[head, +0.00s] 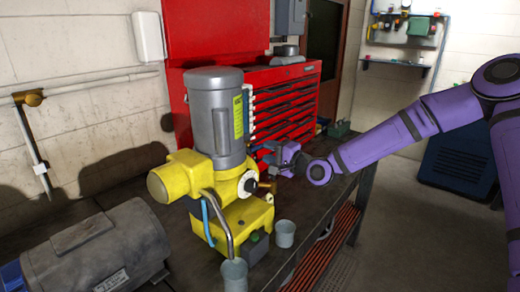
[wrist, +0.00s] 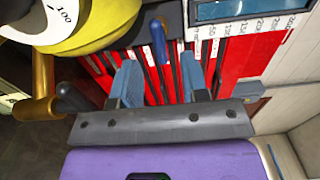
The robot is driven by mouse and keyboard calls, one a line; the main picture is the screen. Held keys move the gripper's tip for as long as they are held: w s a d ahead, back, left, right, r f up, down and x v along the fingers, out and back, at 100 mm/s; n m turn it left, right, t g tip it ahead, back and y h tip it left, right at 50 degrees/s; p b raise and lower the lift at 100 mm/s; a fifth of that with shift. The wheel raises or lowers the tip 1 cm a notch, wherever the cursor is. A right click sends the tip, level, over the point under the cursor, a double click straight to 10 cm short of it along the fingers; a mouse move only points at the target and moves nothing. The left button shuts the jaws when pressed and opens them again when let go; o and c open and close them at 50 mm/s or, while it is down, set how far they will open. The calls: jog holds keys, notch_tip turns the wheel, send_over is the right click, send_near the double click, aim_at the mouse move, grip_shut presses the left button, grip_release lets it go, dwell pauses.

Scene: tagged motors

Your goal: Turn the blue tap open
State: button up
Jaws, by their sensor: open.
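The blue tap (wrist: 159,42) shows in the wrist view as a narrow upright blue handle below a dark block, just right of the yellow machine's housing. My gripper (wrist: 161,72) is open, with one blue-grey finger to each side of the handle's line. The handle appears beyond the fingertips, and no contact shows. In the head view my gripper (head: 268,154) is at the right side of the yellow machine (head: 185,172) with its grey motor (head: 215,115). I cannot make out the tap clearly there.
A brass fitting (wrist: 40,88) with a black lever (wrist: 72,98) is close left of my gripper. A red tool chest (head: 290,95) stands behind the machine. Cups (head: 285,233), a grey motor (head: 98,250) and the machine share the dark bench. Open floor (head: 405,235) lies right.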

aim_at(259, 148)
jog(key=shift+x, duration=2.1)
grip_shut()
